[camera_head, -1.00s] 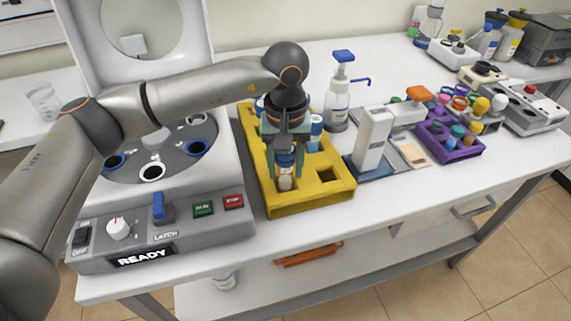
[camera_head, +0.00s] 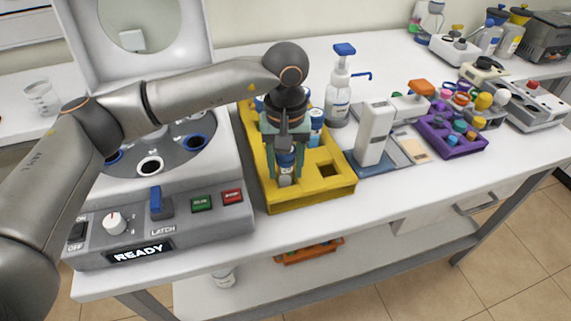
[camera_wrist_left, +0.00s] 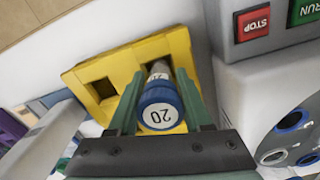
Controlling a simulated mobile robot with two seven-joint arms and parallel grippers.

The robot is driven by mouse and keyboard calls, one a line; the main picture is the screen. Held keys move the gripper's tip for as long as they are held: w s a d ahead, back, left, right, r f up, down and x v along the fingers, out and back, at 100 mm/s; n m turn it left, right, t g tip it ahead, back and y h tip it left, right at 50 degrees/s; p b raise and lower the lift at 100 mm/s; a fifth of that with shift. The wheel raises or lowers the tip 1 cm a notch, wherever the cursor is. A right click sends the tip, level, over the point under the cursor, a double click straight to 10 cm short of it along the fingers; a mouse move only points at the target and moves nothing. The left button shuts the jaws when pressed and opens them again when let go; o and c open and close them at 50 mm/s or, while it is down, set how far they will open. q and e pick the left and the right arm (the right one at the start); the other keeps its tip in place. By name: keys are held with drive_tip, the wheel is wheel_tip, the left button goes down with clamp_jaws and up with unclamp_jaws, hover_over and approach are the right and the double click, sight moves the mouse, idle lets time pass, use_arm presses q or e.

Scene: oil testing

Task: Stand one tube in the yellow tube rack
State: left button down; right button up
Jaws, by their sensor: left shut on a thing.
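The yellow tube rack (camera_head: 340,188) stands on the white bench, right of the centrifuge. My left gripper (camera_head: 285,170) is over the rack's front left part, pointing down, shut on a blue-capped tube (camera_head: 286,167). In the left wrist view the tube's cap (camera_wrist_left: 159,108) reads 20 and sits between the green fingers of the gripper (camera_wrist_left: 160,100). The tube is upright at the rack's front left; I cannot tell how deep it sits in a hole. Another blue-capped tube (camera_head: 316,125) stands in the rack behind it. My right gripper is not in view.
The open centrifuge (camera_head: 150,220), with READY on its display, stands at left. A pump bottle (camera_head: 339,95) is behind the rack. A white instrument (camera_head: 374,135) and a purple rack (camera_head: 455,145) stand at right. A square hole (camera_head: 328,170) at the rack's front right is empty.

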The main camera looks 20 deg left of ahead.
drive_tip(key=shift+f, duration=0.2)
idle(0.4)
use_arm(q)
drive_tip(key=shift+c, duration=1.2)
unclamp_jaws()
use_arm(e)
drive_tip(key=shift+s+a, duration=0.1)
use_arm(q)
wheel_tip(320, 180, up, 12)
drive_tip(key=shift+f, duration=0.1)
drive_tip(key=shift+r, duration=0.4)
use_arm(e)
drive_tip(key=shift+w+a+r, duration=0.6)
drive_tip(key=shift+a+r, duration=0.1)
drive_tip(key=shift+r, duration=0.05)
